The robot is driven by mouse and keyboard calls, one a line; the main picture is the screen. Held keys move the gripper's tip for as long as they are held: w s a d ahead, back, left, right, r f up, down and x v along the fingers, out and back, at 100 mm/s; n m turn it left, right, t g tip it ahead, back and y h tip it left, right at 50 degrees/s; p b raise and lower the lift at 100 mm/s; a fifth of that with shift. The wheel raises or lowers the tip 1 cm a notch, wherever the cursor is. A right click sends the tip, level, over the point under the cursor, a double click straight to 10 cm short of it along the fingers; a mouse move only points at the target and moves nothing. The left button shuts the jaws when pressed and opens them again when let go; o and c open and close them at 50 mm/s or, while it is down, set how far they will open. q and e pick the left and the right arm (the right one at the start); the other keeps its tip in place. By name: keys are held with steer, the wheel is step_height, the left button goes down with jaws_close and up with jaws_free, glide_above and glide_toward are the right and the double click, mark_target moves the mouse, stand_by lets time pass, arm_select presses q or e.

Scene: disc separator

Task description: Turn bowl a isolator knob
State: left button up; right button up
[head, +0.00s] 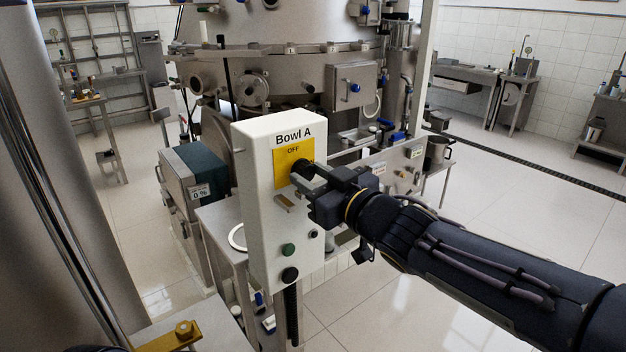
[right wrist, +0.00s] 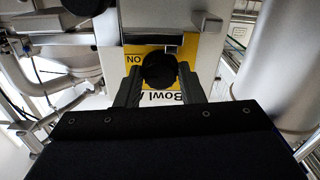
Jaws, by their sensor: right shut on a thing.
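The Bowl A isolator is a white upright box (head: 262,215) with a yellow plate (head: 284,158) lettered OFF under the "Bowl A" name. Its black round knob (head: 305,168) sits on the yellow plate, partly hidden by my gripper. My right gripper (head: 306,180) reaches in from the right and is shut on the knob. In the right wrist view the knob (right wrist: 159,68) lies between the two fingers of the gripper (right wrist: 160,88). There the plate's lettering appears upside down, with ON left of the knob. The knob's pointer direction cannot be told. My left gripper is out of view.
Below the knob the box carries a green button (head: 288,250) and a black button (head: 290,275). A large steel separator (head: 300,85) stands behind. A dark green box reading 0 % (head: 200,170) is to the left.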

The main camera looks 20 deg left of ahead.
steer(key=n+b, duration=0.1)
steer(key=n, duration=0.2)
steer(key=shift+f+b, duration=0.15)
steer(key=shift+b, duration=0.25)
steer(key=n+b, duration=0.1)
steer(key=n, duration=0.4)
steer(key=shift+b, duration=0.35)
steer(key=n+b, duration=0.1)
steer(key=n, duration=0.3)
steer(key=shift+n+b, duration=0.45)
steer(key=shift+n, duration=1.75)
